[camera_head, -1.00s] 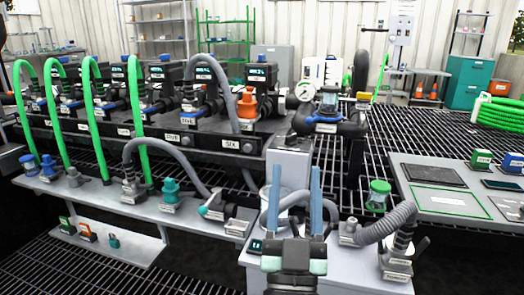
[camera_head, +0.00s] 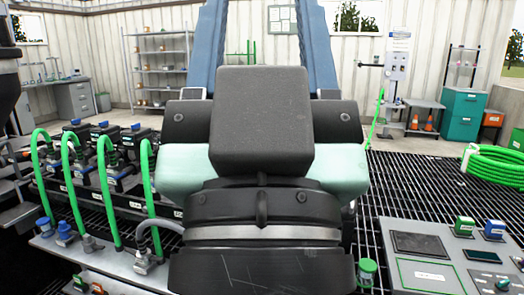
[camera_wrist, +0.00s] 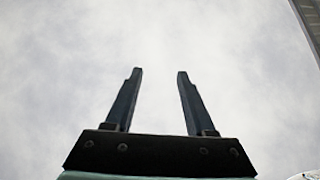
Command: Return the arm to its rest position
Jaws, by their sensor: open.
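My gripper (camera_wrist: 157,75) is open and empty in the wrist view, its two dark fingers apart against a pale cloudy sky. In the head view my gripper and wrist stand large and close in the middle. The two blue fingers point upward and run out of the top of the picture. The gripper is raised well clear of the bench and touches nothing that I can see. My wrist hides the middle of the manifold and much of the bench behind it.
Green hoses (camera_head: 106,190) arch over the manifold bench at left. A coiled green hose (camera_head: 492,165) lies farther right. Open grating floor (camera_head: 415,185) stretches behind.

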